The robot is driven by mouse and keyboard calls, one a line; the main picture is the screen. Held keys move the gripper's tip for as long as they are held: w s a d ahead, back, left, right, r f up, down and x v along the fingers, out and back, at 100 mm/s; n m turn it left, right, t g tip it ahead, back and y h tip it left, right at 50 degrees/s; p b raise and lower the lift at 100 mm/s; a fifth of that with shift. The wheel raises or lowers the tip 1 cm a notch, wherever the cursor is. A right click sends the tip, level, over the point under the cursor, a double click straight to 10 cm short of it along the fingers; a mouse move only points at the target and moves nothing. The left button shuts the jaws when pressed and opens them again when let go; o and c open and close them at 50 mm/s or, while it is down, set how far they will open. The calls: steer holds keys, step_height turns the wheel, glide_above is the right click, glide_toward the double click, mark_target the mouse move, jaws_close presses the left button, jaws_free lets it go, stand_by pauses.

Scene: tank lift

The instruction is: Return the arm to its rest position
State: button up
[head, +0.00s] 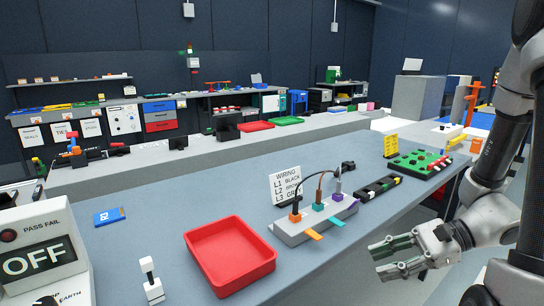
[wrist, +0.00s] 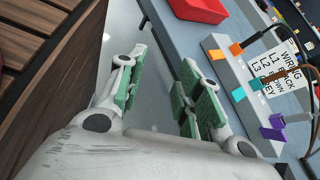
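My gripper (head: 396,256) is at the lower right in the head view, past the front edge of the bench and above the floor. Its two green-padded fingers are spread apart with nothing between them. The wrist view also shows the open gripper (wrist: 160,95), with floor and the bench edge beyond it. My arm comes down from the right side of the head view.
The bench (head: 180,192) holds a red tray (head: 230,255), a grey terminal block (head: 314,222) with coloured levers, a wiring card (head: 285,186), a green board (head: 418,163) and an OFF tester (head: 40,255). Wooden slats (wrist: 40,60) lie left in the wrist view.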

steer(key=s+d+r+n+g+h, duration=0.1)
steer(key=s+d+r+n+h, duration=0.15)
steer(key=d+n+h, duration=0.3)
steer(key=s+d+r+n+g+h, duration=0.2)
steer(key=s+d+n+h, duration=0.2)
steer(key=d+n, duration=0.15)
step_height(320, 180, up, 12)
steer(key=w+n+t+h, duration=0.1)
steer(key=n+t+h, duration=0.2)
steer(key=n+t, duration=0.2)
steer(key=shift+w+d+f+t, duration=0.2)
steer(key=shift+t, duration=0.2)
